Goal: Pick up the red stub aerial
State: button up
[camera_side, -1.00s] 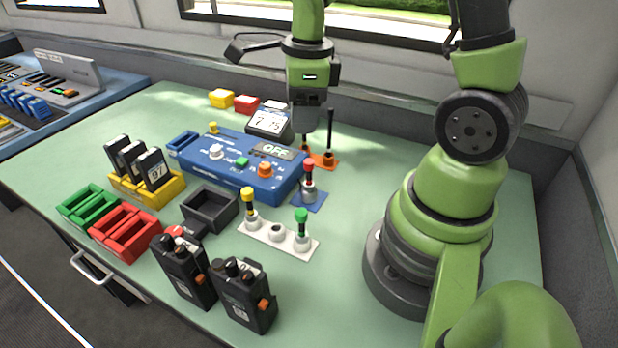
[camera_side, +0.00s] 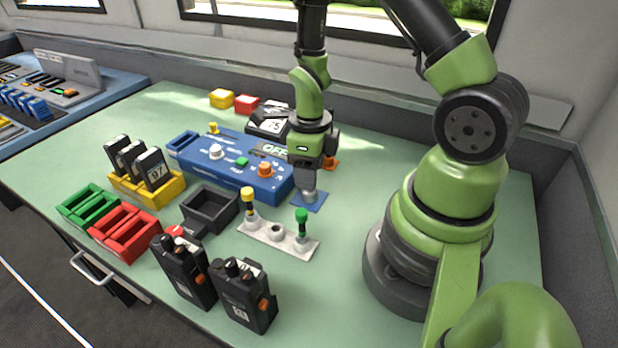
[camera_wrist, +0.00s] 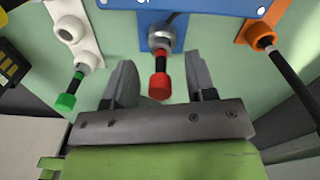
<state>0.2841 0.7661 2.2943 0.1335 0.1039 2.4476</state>
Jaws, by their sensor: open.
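The red stub aerial (camera_wrist: 159,77) stands in a grey metal socket (camera_wrist: 161,37) on a blue base plate (camera_wrist: 144,41). In the wrist view its red tip lies between the two open fingers of my gripper (camera_wrist: 158,84), with a gap on either side. In the side view my gripper (camera_side: 308,188) is right over the blue plate (camera_side: 313,206) and hides the red aerial. The grey socket shows just below the fingers.
A white rack (camera_side: 278,238) beside it holds a yellow-topped aerial (camera_side: 248,200) and a green-topped aerial (camera_side: 302,222). A blue console (camera_side: 228,165) is close on the left. An orange base (camera_wrist: 258,36) with a black rod (camera_wrist: 289,81) stands on the other side.

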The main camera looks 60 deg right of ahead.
jog(key=shift+f, duration=0.75)
jog(key=shift+c, duration=0.3)
grip_shut()
jog(key=shift+r, duration=0.1)
jog(key=shift+r, duration=4.95)
